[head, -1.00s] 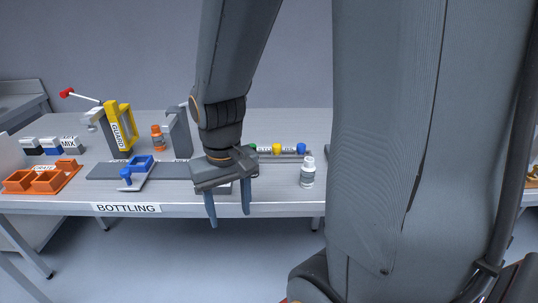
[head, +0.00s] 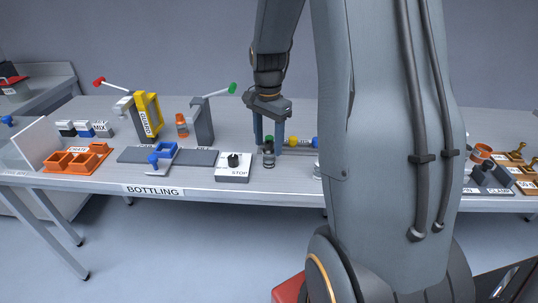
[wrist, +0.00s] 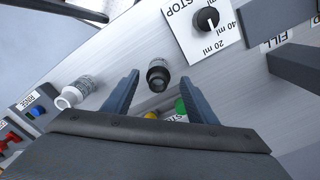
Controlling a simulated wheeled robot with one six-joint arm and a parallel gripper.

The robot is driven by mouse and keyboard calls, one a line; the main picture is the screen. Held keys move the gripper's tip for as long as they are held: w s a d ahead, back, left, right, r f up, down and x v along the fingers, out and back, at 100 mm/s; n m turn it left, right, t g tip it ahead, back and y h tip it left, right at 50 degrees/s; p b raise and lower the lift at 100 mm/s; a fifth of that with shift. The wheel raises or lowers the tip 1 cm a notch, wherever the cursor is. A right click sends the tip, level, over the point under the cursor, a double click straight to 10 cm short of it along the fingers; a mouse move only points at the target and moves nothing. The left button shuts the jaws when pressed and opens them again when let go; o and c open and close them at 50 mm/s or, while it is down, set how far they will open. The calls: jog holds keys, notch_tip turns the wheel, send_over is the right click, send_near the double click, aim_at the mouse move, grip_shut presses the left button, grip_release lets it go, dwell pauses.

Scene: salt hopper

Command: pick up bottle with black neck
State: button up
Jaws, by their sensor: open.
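The bottle with the black neck (head: 269,159) stands upright on the bench, to the right of the STOP dial box. In the wrist view the dark-necked bottle (wrist: 158,79) appears between the two fingertips, with its open mouth towards the camera. My gripper (head: 268,143) is open and points down at the bottle, with a finger to either side in the picture. In the wrist view both blue-grey fingers of my gripper (wrist: 160,77) are apart, with visible gaps to the bottle. I cannot tell how far down the fingers reach.
A white bottle (wrist: 77,92) stands to one side of the gripper; my arm mostly hides it in the head view. The STOP dial box (head: 233,168) is left of the bottle. Bare bench lies in front.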

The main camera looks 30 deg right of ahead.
aim_at(269, 149)
jog(key=shift+s+d+f+p, duration=0.1)
jog(key=shift+f+p, duration=0.3)
jog(key=shift+f, duration=1.35)
jog(key=c, duration=1.1)
jog(key=shift+r, duration=0.15)
